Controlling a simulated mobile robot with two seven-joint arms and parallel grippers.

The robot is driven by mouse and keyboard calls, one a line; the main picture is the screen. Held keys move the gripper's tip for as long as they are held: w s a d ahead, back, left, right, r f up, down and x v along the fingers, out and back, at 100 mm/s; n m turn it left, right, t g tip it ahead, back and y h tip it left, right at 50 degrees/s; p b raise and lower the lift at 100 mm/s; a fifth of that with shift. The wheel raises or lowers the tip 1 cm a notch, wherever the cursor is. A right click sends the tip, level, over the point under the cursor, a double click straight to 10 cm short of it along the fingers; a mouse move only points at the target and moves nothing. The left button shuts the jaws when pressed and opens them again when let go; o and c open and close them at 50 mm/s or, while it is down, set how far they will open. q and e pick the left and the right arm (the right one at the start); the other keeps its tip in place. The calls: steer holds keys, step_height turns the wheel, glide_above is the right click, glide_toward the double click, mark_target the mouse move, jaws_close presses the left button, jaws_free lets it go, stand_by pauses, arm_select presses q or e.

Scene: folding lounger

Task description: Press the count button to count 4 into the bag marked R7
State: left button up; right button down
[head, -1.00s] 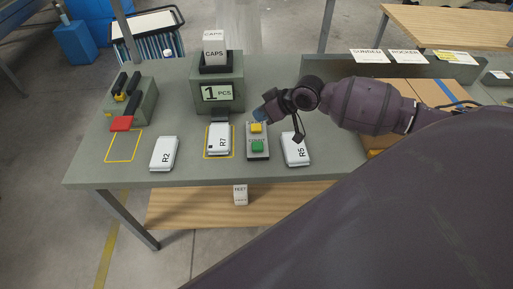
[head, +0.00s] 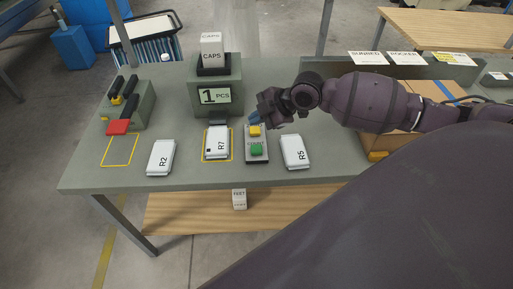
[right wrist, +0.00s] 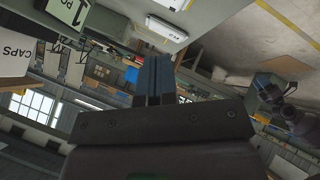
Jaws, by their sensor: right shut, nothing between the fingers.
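The bag marked R7 (head: 217,143) is white and lies in a yellow outline at the foot of the counting machine (head: 216,95), whose display reads 1 PCS. To its right is a small grey button box (head: 257,158) with a yellow button (head: 254,131) at the back and a green button (head: 257,150) in front. Lettering between them looks like COUNT. My right gripper (head: 254,118) is shut and empty, just behind and above the yellow button; contact cannot be told. Its closed fingers also show in the right wrist view (right wrist: 153,80). My left gripper is not in view.
White bags R2 (head: 161,158) and R5 (head: 295,152) lie left and right. A sealer-like device with a red part (head: 118,127) stands at the left beside an empty yellow outline. A CAPS box (head: 211,56) sits on the machine. A cardboard box (head: 405,145) is under my right arm.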

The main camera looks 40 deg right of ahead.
steer(key=shift+f, duration=0.2)
steer(key=b, duration=0.4)
glide_above(257, 150)
step_height(257, 150, down, 6)
steer(key=shift+f, duration=0.1)
step_height(257, 150, down, 2)
steer(key=shift+w+b, duration=0.1)
steer(key=shift+b, duration=0.55)
steer(key=shift+f, duration=0.15)
stand_by(1.0)
stand_by(0.4)
